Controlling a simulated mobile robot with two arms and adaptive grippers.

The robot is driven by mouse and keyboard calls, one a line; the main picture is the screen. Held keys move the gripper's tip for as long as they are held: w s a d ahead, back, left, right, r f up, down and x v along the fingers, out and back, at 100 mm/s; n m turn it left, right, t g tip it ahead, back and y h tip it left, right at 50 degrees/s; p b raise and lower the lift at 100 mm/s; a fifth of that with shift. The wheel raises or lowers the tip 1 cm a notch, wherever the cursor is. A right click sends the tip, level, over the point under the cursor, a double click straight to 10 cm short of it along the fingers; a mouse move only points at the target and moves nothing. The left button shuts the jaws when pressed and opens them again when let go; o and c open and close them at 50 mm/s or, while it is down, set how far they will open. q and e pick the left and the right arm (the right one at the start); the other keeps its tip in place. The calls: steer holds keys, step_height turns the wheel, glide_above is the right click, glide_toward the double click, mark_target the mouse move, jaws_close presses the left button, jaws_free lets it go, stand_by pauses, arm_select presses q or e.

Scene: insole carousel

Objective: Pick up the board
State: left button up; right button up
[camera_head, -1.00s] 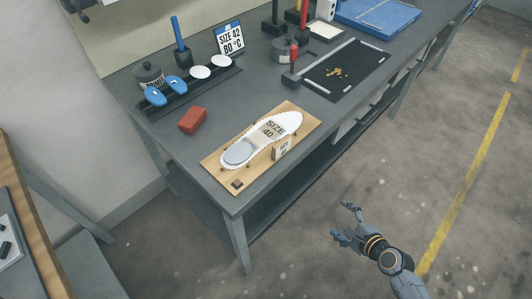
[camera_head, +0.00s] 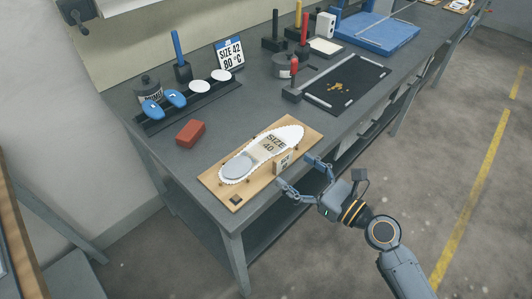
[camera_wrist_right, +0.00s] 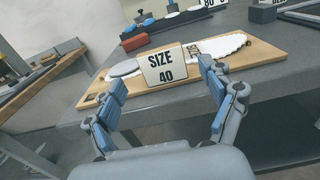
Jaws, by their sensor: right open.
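The board (camera_head: 212,179) is a flat tan wooden plate on the grey bench, near its front left corner. A white insole-shaped piece marked SIZE 40 (camera_head: 259,153) lies on it, and a small SIZE 40 tag (camera_head: 282,163) stands at its front edge. The board also shows in the right wrist view (camera_wrist_right: 264,54), with the tag (camera_wrist_right: 163,66) between the fingers. My right gripper (camera_head: 300,174) is open and empty, just in front of the board's front edge, around the tag's line. Contact cannot be told. My left gripper is not in view.
A red block (camera_head: 190,133) lies behind the board. A black rack (camera_head: 199,98) with blue and white insole pieces is farther back. The bench top (camera_head: 290,111) between is clear.

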mark_target(285, 161)
steer(key=p+x, duration=0.1)
steer(key=x, duration=0.4)
steer(key=shift+w+a+r, duration=0.1)
steer(key=shift+w+a, duration=0.1)
steer(key=shift+w, duration=0.2)
steer(key=shift+d, duration=0.1)
steer(key=shift+r, duration=0.1)
steer(key=c, duration=1.4)
